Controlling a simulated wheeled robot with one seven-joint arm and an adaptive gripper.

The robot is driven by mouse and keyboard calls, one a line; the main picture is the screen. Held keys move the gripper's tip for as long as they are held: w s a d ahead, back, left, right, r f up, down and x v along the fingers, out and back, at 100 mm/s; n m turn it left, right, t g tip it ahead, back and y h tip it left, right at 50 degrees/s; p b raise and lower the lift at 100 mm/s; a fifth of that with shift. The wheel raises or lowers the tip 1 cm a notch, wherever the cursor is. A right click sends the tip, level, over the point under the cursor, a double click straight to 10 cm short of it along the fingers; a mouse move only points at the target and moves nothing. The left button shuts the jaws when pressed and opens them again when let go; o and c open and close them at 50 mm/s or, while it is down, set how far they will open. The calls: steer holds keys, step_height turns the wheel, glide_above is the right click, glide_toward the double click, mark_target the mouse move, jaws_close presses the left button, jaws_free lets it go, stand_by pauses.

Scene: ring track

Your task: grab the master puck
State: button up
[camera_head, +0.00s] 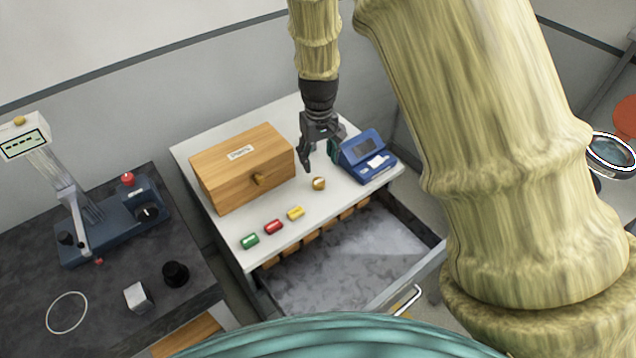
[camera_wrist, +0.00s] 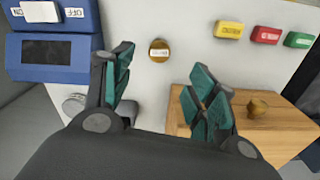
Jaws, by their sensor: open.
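The master puck is probably the small round brass-coloured piece (camera_head: 319,183) on the white cabinet top, in front of the blue device. In the wrist view the brass piece (camera_wrist: 159,50) carries a small pale label, too small to read surely. My gripper (camera_head: 322,160) hangs just above and behind the brass piece, pointing down. In the wrist view its teal-padded fingers (camera_wrist: 160,80) are spread apart with nothing between them. The brass piece lies beyond the fingertips, roughly midway between them, and looks untouched.
A wooden box (camera_head: 240,168) stands left of my gripper and a blue device (camera_head: 367,160) right. Green (camera_head: 250,240), red (camera_head: 274,227) and yellow (camera_head: 296,213) labelled blocks line the front edge. An open drawer (camera_head: 345,262) juts out below. A dark bench (camera_head: 110,295) stands left.

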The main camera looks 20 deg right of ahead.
mark_target(319, 181)
step_height(319, 181, down, 4)
steer(key=shift+r+p, duration=0.2)
steer(key=shift+p, duration=0.2)
steer(key=shift+w+f+p, duration=0.1)
steer(key=shift+f+p, duration=1.3)
steer(key=shift+f, duration=1.5)
steer(key=c, duration=1.2)
